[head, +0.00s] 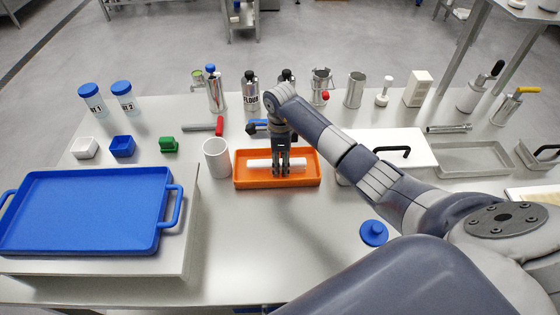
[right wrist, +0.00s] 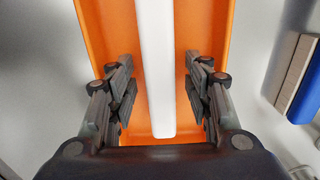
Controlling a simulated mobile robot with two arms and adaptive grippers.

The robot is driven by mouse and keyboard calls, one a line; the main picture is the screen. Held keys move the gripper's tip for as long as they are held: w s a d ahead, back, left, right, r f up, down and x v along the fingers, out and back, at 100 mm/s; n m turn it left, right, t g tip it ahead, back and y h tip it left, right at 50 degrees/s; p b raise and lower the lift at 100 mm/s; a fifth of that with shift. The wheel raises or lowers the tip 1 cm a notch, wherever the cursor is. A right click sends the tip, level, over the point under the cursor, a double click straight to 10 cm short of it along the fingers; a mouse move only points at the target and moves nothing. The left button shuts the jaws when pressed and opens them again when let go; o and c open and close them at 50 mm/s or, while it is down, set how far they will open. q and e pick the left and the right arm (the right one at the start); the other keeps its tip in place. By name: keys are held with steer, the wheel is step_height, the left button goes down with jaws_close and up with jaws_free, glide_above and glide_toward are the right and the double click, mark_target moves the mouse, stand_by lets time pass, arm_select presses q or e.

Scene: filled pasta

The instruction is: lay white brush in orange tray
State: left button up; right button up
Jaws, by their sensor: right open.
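The orange tray (head: 242,183) sits near the middle of the table. It also fills the middle of the right wrist view (right wrist: 104,30). The white brush (head: 298,162) lies in the tray, and in the right wrist view only its smooth white length (right wrist: 156,70) shows. My right gripper (head: 281,172) points down into the tray. Its fingers (right wrist: 156,95) are open, one on each side of the brush, with a visible gap to it on both sides. In the head view the gripper hides part of the brush. My left gripper is out of view.
A white cup (head: 216,158) stands close to the tray's left. A blue tray (head: 85,210) lies on a raised board at left. A blue lid (head: 374,232) lies at front right. Several canisters and tools line the back. The table before the orange tray is clear.

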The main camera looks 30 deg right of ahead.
step_height(320, 180, up, 12)
steer(key=b, duration=0.2)
steer(key=shift+s+f, duration=0.1)
stand_by(0.3)
